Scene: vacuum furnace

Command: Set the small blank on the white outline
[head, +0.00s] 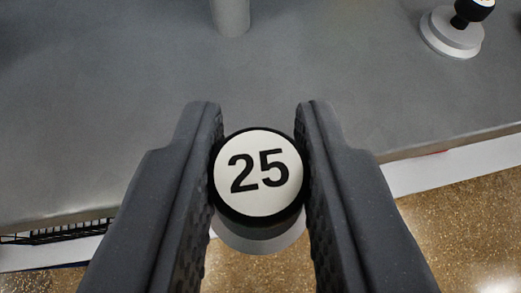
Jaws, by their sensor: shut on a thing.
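My gripper (260,108) is shut on a round piece (259,173) with a black-rimmed top and a white face marked "25". A light grey disc, seemingly its base, shows below the black top between the fingers. I take this piece to be the small blank; its lower part is mostly hidden. It is over the front edge of a grey surface, with floor below. I cannot tell its height above the surface. No white outline shows in this view.
The grey surface (120,90) is mostly bare ahead of my gripper. A light grey disc with a black knob (453,35) stands at upper right. A grey post (231,15) is at the top middle. Speckled brown floor (460,225) lies beyond the white front edge (455,165).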

